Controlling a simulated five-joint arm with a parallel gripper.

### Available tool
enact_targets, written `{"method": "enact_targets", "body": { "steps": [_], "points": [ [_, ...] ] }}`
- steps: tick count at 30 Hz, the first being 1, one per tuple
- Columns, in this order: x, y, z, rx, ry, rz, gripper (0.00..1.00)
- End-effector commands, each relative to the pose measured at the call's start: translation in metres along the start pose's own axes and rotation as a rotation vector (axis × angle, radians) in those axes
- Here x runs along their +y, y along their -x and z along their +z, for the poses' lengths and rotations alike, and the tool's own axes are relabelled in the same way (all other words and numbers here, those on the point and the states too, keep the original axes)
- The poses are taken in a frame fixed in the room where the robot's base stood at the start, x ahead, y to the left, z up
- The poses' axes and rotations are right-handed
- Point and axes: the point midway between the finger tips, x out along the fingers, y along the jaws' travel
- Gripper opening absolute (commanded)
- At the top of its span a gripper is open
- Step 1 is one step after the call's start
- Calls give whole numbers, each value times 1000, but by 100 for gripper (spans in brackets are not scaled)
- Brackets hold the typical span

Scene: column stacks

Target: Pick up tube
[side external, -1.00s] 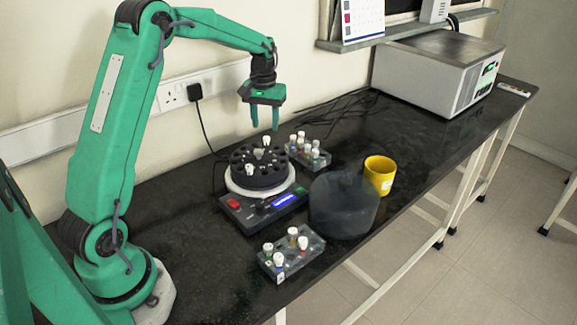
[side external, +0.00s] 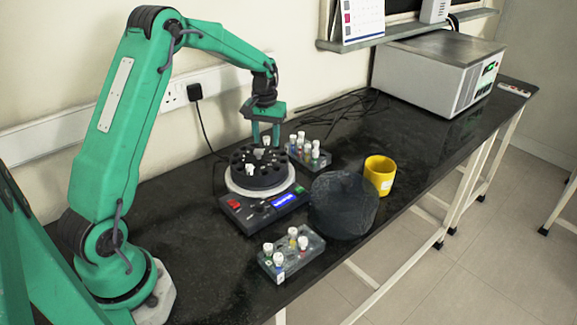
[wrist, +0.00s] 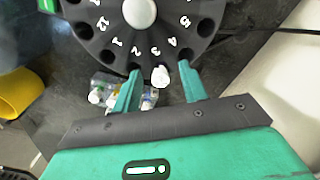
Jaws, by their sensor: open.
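A white-capped tube (side external: 266,141) stands in the far side of the black numbered rotor (side external: 245,178) of a small centrifuge. Its cap also shows in the wrist view (wrist: 160,77), near the rotor's edge. My green gripper (side external: 265,143) is open and points down, with one finger on each side of this cap. In the wrist view the fingertips (wrist: 160,72) are apart, with a gap on both sides of the cap. The tube's body is hidden. Another white-capped tube (side external: 250,169) stands on the near side of the rotor.
A rack of several tubes (side external: 317,163) stands close right of the gripper. Another rack (side external: 296,262) is in front. A dark round lid (side external: 343,205) and a yellow cup (side external: 387,174) stand to the right. The centrifuge base (side external: 262,210) has a lit display.

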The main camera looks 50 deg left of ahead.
Motion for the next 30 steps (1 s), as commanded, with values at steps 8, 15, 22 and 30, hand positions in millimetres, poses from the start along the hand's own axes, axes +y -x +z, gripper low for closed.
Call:
{"method": "enact_targets", "body": {
  "steps": [8, 15, 22, 30],
  "points": [
    [0, 0, 0, 0, 0, 0, 16],
    [0, 0, 0, 0, 0, 0, 0],
    [0, 0, 0, 0, 0, 0, 0],
    [0, 11, 0, 1, 0, 0, 0]
  ]
}}
